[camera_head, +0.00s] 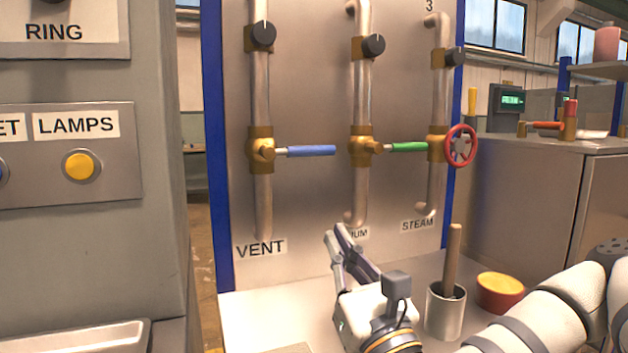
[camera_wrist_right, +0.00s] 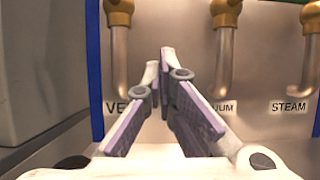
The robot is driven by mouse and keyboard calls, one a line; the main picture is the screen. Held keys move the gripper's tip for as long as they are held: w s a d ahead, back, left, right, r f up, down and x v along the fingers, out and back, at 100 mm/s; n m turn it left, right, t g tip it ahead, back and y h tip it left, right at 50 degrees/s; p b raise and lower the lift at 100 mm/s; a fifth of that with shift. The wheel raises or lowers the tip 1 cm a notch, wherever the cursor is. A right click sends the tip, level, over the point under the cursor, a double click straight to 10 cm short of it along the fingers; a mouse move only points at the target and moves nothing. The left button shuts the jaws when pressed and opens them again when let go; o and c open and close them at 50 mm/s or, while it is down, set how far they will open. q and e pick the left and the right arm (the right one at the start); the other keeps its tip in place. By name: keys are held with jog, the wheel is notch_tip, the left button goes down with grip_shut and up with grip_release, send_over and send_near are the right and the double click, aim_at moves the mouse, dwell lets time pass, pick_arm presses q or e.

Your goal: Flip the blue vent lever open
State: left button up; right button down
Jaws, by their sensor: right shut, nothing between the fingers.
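The blue vent lever (camera_head: 311,151) sticks out level to the right from the brass valve (camera_head: 260,152) on the left pipe, above the VENT label (camera_head: 260,248). My right gripper (camera_head: 337,231) is below and slightly right of the blue lever, apart from it, in front of the middle pipe's lower end. Its fingers are shut and empty, pointing up toward the panel. In the right wrist view the fingertips (camera_wrist_right: 160,60) are close together between the left and middle pipes; the blue lever is out of that view. My left gripper is not in view.
A green lever (camera_head: 408,147) and a red handwheel (camera_head: 461,146) are on the pipes to the right. A metal cup (camera_head: 445,312) with a wooden handle and a red-yellow bowl (camera_head: 499,291) stand on the bench beside my right arm. A grey cabinet (camera_head: 95,270) is at left.

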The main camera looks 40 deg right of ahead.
aim_at(311, 151)
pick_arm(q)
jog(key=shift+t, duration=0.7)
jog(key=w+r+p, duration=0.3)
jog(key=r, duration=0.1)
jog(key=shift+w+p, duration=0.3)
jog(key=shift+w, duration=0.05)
pick_arm(e)
jog(key=w+d+r, duration=0.2)
jog(key=w+r, duration=0.6)
jog(key=shift+w, duration=0.1)
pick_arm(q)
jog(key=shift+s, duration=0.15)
pick_arm(e)
jog(key=shift+w, duration=0.1)
